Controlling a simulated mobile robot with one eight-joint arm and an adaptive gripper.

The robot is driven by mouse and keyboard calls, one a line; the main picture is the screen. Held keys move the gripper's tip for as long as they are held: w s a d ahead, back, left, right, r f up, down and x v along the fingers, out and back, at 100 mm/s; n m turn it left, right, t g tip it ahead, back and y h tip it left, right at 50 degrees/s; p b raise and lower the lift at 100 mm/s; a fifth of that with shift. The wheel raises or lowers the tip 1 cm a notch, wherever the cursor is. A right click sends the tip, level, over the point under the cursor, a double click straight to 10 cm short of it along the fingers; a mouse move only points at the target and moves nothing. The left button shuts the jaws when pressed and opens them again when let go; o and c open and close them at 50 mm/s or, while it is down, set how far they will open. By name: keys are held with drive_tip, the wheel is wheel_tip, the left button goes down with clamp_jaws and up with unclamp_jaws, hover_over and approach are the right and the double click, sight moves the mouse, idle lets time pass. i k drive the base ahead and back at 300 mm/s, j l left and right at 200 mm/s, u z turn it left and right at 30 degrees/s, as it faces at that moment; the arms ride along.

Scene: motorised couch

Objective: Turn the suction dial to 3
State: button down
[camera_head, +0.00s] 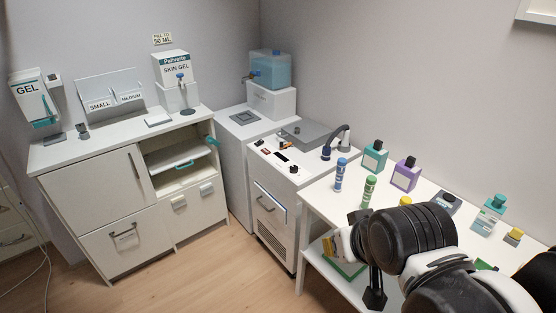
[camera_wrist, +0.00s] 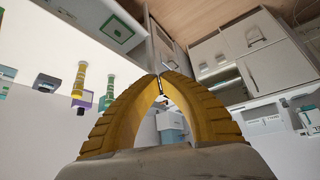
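The white suction unit (camera_head: 272,195) stands in the middle of the head view, with a control panel on its sloped top. A dark knob (camera_head: 293,169) sits at the panel's right end and another small knob (camera_head: 261,142) at its left end. I cannot read any label or numbers, so which one is the suction dial is unclear. My gripper (camera_wrist: 161,76) shows in the wrist view with its yellow fingers meeting at the tips and nothing clearly held. It is apart from the unit, over the right-hand table side. The wrist view does not show the dial clearly.
A white table (camera_head: 325,195) at the right holds a blue tube (camera_head: 340,174), a green tube (camera_head: 368,190), a teal bottle (camera_head: 375,156) and a purple bottle (camera_head: 406,174). A black hose handle (camera_head: 327,152) stands beside the panel. A white cabinet (camera_head: 110,200) is at the left.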

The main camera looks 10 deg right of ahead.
sight(293, 168)
drive_tip(key=i+j+u, duration=0.1)
drive_tip(key=i+u, duration=0.5)
drive_tip(key=u, duration=0.15)
